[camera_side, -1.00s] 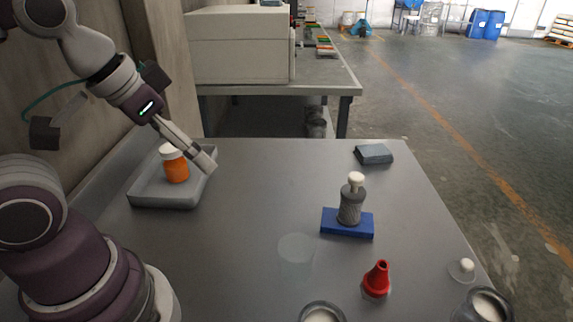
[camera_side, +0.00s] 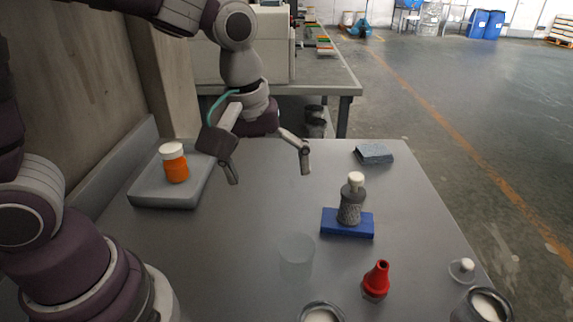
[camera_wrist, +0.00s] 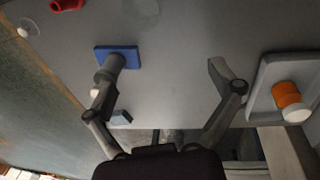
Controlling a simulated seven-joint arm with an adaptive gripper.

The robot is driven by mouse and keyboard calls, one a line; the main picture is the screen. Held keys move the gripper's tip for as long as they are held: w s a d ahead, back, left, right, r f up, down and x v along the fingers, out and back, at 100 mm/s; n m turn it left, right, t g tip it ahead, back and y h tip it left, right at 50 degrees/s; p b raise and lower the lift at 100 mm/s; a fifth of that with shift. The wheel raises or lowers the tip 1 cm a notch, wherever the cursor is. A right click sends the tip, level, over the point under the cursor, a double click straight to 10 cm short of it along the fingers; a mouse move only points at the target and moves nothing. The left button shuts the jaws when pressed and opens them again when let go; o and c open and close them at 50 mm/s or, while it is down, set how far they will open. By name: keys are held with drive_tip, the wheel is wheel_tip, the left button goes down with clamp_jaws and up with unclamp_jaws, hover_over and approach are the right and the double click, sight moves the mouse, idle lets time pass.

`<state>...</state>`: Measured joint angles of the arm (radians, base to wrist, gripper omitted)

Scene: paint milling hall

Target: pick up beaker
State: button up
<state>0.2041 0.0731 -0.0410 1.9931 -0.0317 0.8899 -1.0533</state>
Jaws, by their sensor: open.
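A clear, faint glass beaker (camera_side: 296,257) stands upright on the grey table, left of the blue block and nearer the camera. It shows faintly at the top edge of the wrist view (camera_wrist: 146,8). My gripper (camera_side: 269,174) is open and empty above the far part of the table, pointing down, beyond the beaker and apart from it. In the wrist view my gripper (camera_wrist: 162,78) has its two fingers spread wide with only bare table between them.
A grey bottle with a white top (camera_side: 350,205) stands on a blue block (camera_side: 347,230). A red cone-shaped piece (camera_side: 376,280) and white-filled jars (camera_side: 320,313) are in front. An orange jar (camera_side: 175,165) sits in a grey tray (camera_side: 165,200). A grey-blue pad (camera_side: 373,154) lies at back right.

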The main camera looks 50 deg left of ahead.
sight(296, 261)
drive_tip(key=d+f+n, duration=0.1)
drive_tip(key=f, duration=0.4)
drive_tip(key=w+d+f+n+g, duration=0.1)
drive_tip(key=d+f+n, duration=0.1)
drive_tip(key=f, duration=0.4)
drive_tip(key=d+f+n, duration=0.1)
drive_tip(key=f, duration=0.4)
drive_tip(key=shift+w+d+f+n+g, duration=0.15)
drive_tip(key=shift+f+n+g, duration=0.05)
drive_tip(key=shift+n+g, duration=0.2)
drive_tip(key=c, duration=1.1)
